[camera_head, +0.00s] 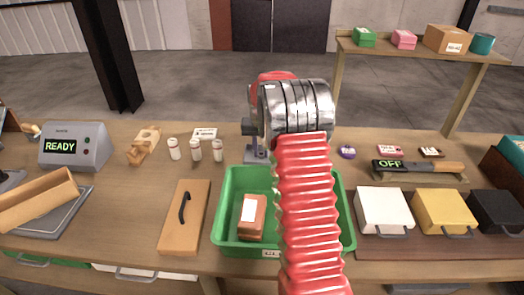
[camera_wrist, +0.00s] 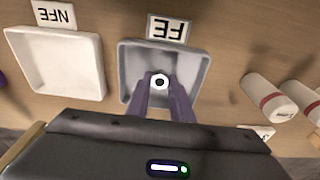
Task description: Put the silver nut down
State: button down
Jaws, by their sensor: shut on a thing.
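The silver nut (camera_wrist: 160,82) is a small hex nut with a dark hole, seen in the wrist view between the tips of my gripper (camera_wrist: 160,88). The two dark purple fingers are shut on it. They are over the grey tray (camera_wrist: 132,61), which stands beside a label reading FE (camera_wrist: 171,29). The nut appears over the tray's inside; I cannot tell how high.
A white tray (camera_wrist: 64,90) with an NFE label (camera_wrist: 54,15) stands to the left in the wrist view. In the head view, a green bin (camera_head: 228,205) holds a brown box (camera_head: 252,220). A lidded wooden box (camera_head: 185,215) is left of it.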

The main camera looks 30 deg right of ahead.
jog(key=shift+f, duration=0.1)
jog(key=c, duration=1.6)
grip_release()
jog(key=shift+o, duration=0.2)
notch_tip(320, 180, up, 12)
jog(key=s+a, duration=0.1)
jog(key=shift+s, duration=0.2)
jog(key=shift+a, duration=0.15)
